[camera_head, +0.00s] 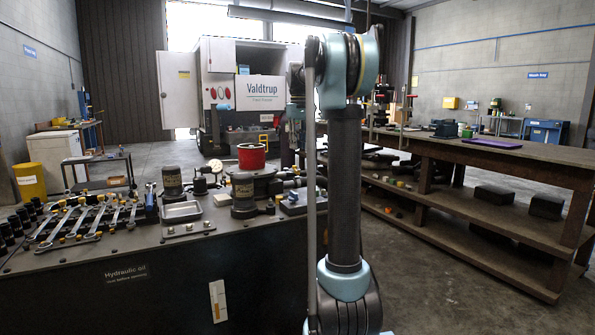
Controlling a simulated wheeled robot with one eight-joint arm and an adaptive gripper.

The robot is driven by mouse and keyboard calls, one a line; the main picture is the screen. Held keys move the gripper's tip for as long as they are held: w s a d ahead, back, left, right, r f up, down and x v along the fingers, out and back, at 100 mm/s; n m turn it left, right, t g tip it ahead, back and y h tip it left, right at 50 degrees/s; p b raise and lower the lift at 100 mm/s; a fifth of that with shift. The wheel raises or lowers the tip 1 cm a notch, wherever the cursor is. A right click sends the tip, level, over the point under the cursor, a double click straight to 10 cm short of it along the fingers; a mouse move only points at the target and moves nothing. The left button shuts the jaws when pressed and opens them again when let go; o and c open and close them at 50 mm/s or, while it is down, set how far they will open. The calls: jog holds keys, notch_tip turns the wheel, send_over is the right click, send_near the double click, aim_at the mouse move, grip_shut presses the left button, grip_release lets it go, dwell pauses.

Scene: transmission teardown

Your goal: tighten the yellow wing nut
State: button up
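I cannot pick out a yellow wing nut for certain. Several small yellow bits show among the wrenches (92,220) on the dark workbench (130,262) at left, too small to identify. My arm (345,190) stands upright right of centre, with its elbow at the top. Teal and dark parts of its far end show just left of the upper arm. What may be my gripper (288,152) hangs there, dark and partly hidden. Its fingers cannot be made out, nor whether it touches anything.
A long wooden bench (500,156) with a lower shelf runs along the right. Open floor (420,285) lies between them.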

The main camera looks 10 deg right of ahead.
aim_at(297, 173)
notch_tip(297, 173, down, 10)
jog(key=shift+f, duration=0.25)
dwell(0.3)
grip_shut()
